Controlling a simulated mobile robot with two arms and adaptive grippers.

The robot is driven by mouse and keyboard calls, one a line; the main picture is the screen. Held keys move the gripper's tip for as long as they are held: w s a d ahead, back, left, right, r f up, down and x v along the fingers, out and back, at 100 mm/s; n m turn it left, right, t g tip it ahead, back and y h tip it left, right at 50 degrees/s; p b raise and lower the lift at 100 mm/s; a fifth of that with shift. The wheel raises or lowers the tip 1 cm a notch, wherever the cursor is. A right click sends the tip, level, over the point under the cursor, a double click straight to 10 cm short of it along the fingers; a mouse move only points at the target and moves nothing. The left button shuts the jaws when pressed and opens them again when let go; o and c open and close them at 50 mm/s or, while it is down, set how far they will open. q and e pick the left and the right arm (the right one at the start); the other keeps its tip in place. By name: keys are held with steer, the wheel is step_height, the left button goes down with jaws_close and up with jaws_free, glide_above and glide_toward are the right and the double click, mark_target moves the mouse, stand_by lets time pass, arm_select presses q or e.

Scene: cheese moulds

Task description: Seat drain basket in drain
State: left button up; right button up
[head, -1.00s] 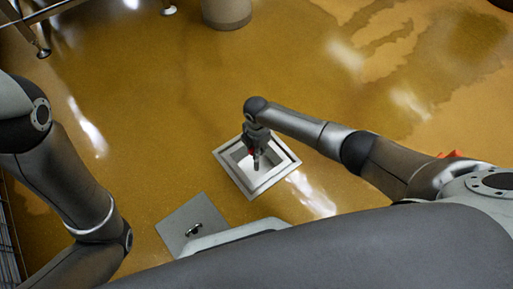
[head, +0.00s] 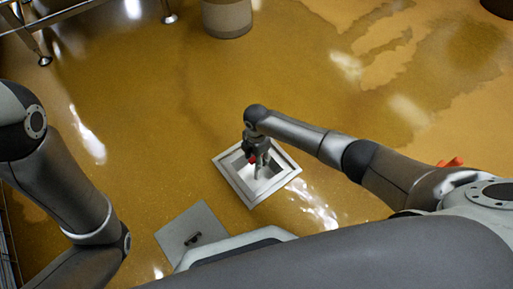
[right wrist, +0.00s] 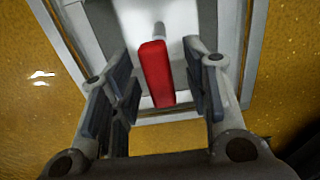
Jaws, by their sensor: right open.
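The square floor drain (head: 276,188) has a pale metal rim, which also shows in the right wrist view (right wrist: 257,40). My right gripper (head: 261,168) points down into its opening. In the right wrist view the gripper (right wrist: 157,95) is open, with a red grip (right wrist: 157,73) between its fingers and visible gaps on both sides. The red grip sits on a grey rod over a pale interior, seemingly the drain basket's handle. The basket's body is mostly hidden, so its seating cannot be told. My left gripper is out of view.
A square grey cover plate (head: 207,219) with a dark handle lies on the floor, left and nearer than the drain. A round pale container (head: 227,18) and a metal rack's legs (head: 38,45) stand at the back. The wet ochre floor (head: 170,110) is otherwise largely clear.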

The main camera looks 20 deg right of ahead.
step_height(320, 180, up, 11)
steer(key=shift+r, duration=0.2)
stand_by(1.0)
